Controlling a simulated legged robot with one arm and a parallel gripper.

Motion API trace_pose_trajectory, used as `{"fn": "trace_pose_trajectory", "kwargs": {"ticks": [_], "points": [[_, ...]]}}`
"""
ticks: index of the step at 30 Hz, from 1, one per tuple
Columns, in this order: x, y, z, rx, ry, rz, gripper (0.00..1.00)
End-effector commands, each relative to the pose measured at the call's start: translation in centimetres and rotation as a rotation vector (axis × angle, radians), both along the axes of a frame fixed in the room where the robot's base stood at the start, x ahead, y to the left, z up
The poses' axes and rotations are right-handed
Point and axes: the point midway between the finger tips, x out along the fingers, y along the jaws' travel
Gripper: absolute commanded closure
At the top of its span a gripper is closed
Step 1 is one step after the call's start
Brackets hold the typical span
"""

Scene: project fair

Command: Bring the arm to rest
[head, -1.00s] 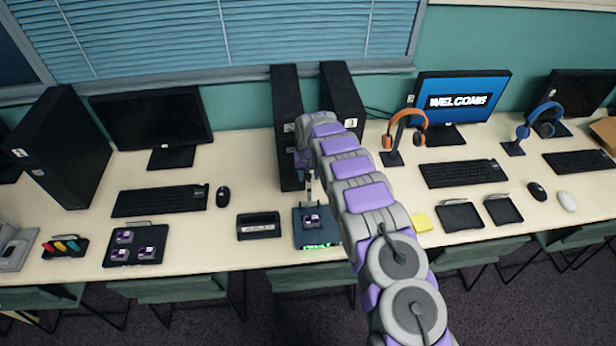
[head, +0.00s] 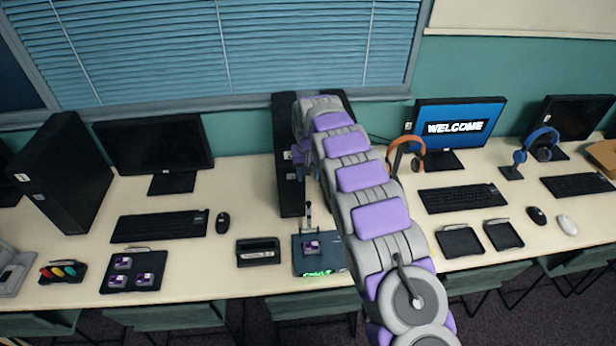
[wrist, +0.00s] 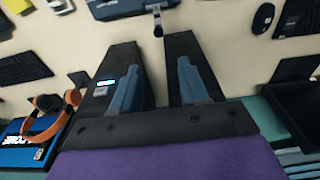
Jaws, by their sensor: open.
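My arm reaches out over the white desk (head: 250,205) in the head view, its grey and purple links bent down at the far end. My gripper (head: 299,155) hangs from that end in front of two black computer towers and is mostly hidden by the arm. In the wrist view my gripper (wrist: 160,86) shows two blue-grey fingers spread apart with nothing between them. The two towers, the left one (wrist: 116,62) and the right one (wrist: 190,55), show behind the fingers; I cannot tell how close they are.
A dark pad with a lever and a purple-topped block (head: 311,247) lies below the gripper. Orange headphones (head: 407,141) on a stand and a WELCOME monitor (head: 455,125) are to the right. A black tray (head: 258,252) is left of the pad. Open desk lies left of the towers.

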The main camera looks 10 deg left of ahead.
Motion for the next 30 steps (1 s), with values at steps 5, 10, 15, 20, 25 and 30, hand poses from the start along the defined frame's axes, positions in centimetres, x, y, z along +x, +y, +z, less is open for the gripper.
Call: {"fn": "trace_pose_trajectory", "kwargs": {"ticks": [5, 10, 15, 20, 25, 30], "points": [[0.0, 0.0, 0.0, 0.000, 0.001, 0.000, 0.56], [0.0, 0.0, 0.0, 0.000, 0.001, 0.000, 0.56], [-0.3, -0.7, 0.5, -0.006, 0.001, -0.008, 0.56], [-1.7, -3.8, 2.9, -0.029, 0.009, -0.036, 0.56], [-4.4, -8.0, 6.3, -0.056, 0.025, -0.080, 0.56], [-8.1, -11.9, 8.8, -0.076, 0.051, -0.123, 0.56]]}}
